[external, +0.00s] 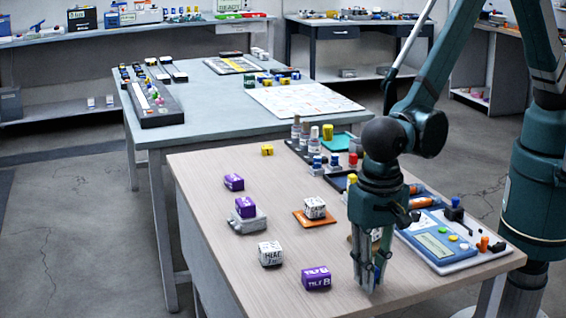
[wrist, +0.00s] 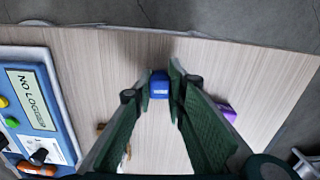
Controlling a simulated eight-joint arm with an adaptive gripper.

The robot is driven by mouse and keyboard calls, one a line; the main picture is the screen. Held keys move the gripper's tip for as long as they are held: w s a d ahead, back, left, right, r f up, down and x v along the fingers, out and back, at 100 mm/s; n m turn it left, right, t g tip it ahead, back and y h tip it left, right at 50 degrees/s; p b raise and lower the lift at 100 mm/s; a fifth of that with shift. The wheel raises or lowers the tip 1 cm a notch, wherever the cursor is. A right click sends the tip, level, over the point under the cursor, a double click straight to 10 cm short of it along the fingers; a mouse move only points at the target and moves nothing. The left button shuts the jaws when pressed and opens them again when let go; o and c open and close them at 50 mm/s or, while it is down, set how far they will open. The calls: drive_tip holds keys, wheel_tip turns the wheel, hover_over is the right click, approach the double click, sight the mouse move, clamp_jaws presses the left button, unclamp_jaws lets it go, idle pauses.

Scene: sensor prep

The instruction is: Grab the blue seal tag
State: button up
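The blue seal tag (wrist: 159,86) is a small blue block with white lettering, on the wooden table in the wrist view. My gripper (wrist: 161,78) points down with its two green fingers apart, one on each side of the tag. The tag lies between the fingertips; a narrow gap seems to show, but contact is hard to tell. In the external view my gripper (external: 369,280) is low over the table's front right part, and its fingers hide the tag there.
A purple tag (external: 316,278) lies left of my gripper, also in the wrist view (wrist: 227,112). A white block (external: 270,253) and a white block on an orange tray (external: 308,220) are farther left. A blue-and-white control panel (external: 443,247) stands to the right.

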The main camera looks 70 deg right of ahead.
drive_tip(key=shift+r, duration=0.1)
drive_tip(key=shift+r+p, duration=0.9)
drive_tip(key=shift+r, duration=4.05)
